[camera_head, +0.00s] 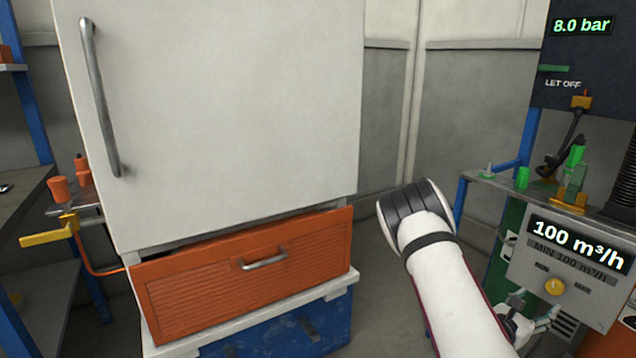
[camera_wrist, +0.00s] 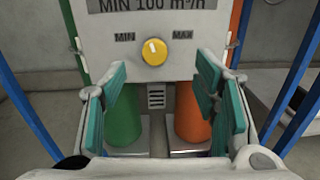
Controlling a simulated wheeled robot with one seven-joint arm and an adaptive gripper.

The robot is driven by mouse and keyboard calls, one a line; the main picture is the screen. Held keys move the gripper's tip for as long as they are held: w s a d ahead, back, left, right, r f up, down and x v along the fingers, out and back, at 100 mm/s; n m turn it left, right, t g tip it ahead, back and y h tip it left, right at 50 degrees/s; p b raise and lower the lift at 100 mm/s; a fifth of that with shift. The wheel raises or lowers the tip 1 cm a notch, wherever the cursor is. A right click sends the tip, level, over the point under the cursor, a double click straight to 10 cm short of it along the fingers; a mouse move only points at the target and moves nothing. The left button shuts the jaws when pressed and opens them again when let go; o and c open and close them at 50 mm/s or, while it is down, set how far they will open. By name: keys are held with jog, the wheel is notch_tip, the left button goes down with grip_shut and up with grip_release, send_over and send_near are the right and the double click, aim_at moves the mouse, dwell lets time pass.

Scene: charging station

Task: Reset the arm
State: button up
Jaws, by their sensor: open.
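My arm (camera_head: 445,285), white with a dark ringed joint, reaches down at the lower right of the head view. My gripper (camera_wrist: 162,92) is open, with its teal-padded fingers spread left and right and nothing between them. In the head view part of my gripper (camera_head: 535,322) shows low in front of the grey control panel, partly hidden by my arm. The panel's yellow knob (camera_wrist: 154,52) sits between MIN and MAX, ahead of the fingers and apart from them. The knob also shows in the head view (camera_head: 554,287).
Behind the fingers stand a green cylinder (camera_wrist: 123,118) and an orange cylinder (camera_wrist: 192,112). Blue posts (camera_wrist: 298,80) flank them. A white cabinet (camera_head: 220,110) with a tilted orange drawer front (camera_head: 200,291) stands left. The display (camera_head: 578,243) reads 100 m³/h; another (camera_head: 582,26) reads 8.0 bar.

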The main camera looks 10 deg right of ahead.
jog(key=s+a+r+m+g+h, duration=0.1)
jog(key=s+r+m+g, duration=0.25)
jog(key=r, duration=0.25)
jog(key=s+a+r+m+g, duration=0.1)
jog(key=s+r+m+g, duration=0.15)
jog(key=r+m, duration=0.3)
jog(key=s+a+r+m+g+y, duration=0.55)
jog(key=s+a+r+m, duration=0.25)
jog(key=s, duration=0.2)
jog(key=s+a+r+m+t+y, duration=0.15)
jog(key=s+a+y, duration=0.35)
jog(key=a, duration=0.5)
jog(key=s+a+r+m+t+y, duration=0.1)
jog(key=s+a+m+t+y, duration=0.15)
jog(key=s+a, duration=0.55)
jog(key=s+a+r+m+t+y, duration=0.15)
jog(key=s+a+y, duration=0.3)
jog(key=a, duration=0.85)
notch_tip(320, 180, up, 32)
jog(key=d+t+p, duration=0.1)
jog(key=t+p, duration=0.3)
jog(key=p, duration=2.7)
jog(key=shift+w+n+y, duration=0.3)
jog(key=shift+n+y, duration=0.05)
jog(key=shift+n, duration=0.1)
